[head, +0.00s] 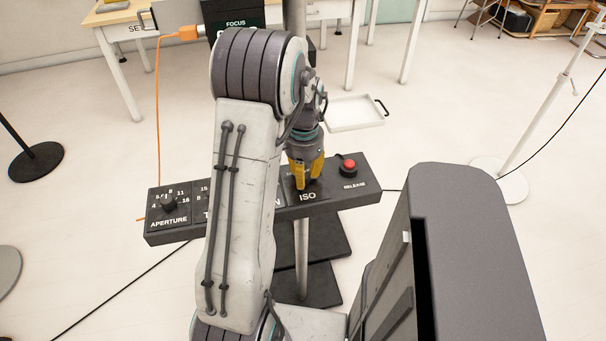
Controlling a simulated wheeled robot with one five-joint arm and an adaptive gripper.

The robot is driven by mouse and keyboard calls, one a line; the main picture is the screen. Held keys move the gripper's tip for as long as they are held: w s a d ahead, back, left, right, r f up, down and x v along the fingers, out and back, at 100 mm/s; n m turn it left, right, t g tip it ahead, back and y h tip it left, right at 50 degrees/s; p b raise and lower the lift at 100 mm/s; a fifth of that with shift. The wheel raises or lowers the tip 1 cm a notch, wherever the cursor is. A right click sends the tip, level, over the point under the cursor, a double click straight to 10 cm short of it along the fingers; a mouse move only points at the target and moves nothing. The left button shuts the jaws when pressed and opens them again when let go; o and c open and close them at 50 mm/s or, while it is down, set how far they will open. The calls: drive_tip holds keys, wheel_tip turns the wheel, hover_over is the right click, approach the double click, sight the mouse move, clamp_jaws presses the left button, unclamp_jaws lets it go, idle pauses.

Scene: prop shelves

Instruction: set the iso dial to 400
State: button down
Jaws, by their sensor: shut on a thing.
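The dark control panel (344,200) stands on a post in the middle of the head view, with white labels along it. My gripper (303,187) points down over the section labelled ISO, right of the panel's middle. Its yellow fingers are shut on the ISO dial, which they mostly hide. The ISO numbers and the dial's pointer cannot be read. The aperture dial (169,204) is at the panel's left end, with numbers around it. The red release button (348,166) is right of my gripper. My arm covers the panel's section between aperture and ISO.
A black box labelled FOCUS (236,22) with an orange cable (158,110) is behind my arm. A white tray (355,113) is beyond the panel. Stand bases (36,161) and (499,180) are on the floor at left and right. Pale floor around the panel is mostly clear.

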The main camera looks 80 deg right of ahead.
drive_tip(key=shift+s+d+r, duration=0.1)
drive_tip(key=shift+d, duration=0.1)
drive_tip(key=c, duration=1.1)
unclamp_jaws()
drive_tip(key=shift+s+d, duration=0.1)
drive_tip(key=shift+o, duration=1)
wheel_tip(320, 180, up, 12)
